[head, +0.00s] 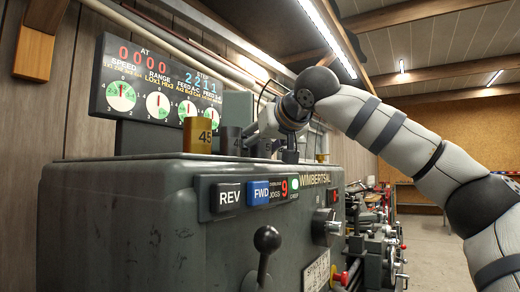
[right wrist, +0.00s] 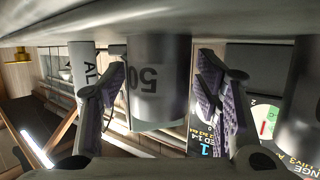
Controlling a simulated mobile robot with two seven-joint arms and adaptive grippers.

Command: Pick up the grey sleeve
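A grey sleeve marked 50 (right wrist: 160,75) stands upside down in the right wrist view, between the two fingers of my right gripper (right wrist: 165,95). The fingers are open, with a narrow gap showing on each side of it. In the head view my right gripper (head: 272,135) is low over the machine top, and a dark sleeve (head: 264,149) shows partly below it. Another dark grey sleeve (head: 231,141) and a gold sleeve marked 45 (head: 198,135) stand to its left. My left gripper is not in view.
The sleeves stand on the flat top of a grey lathe (head: 120,175). A display panel (head: 155,85) rises behind them. In the right wrist view a pale sleeve with letters (right wrist: 82,65) is close outside the left finger, and a dark sleeve (right wrist: 303,95) is at the right edge.

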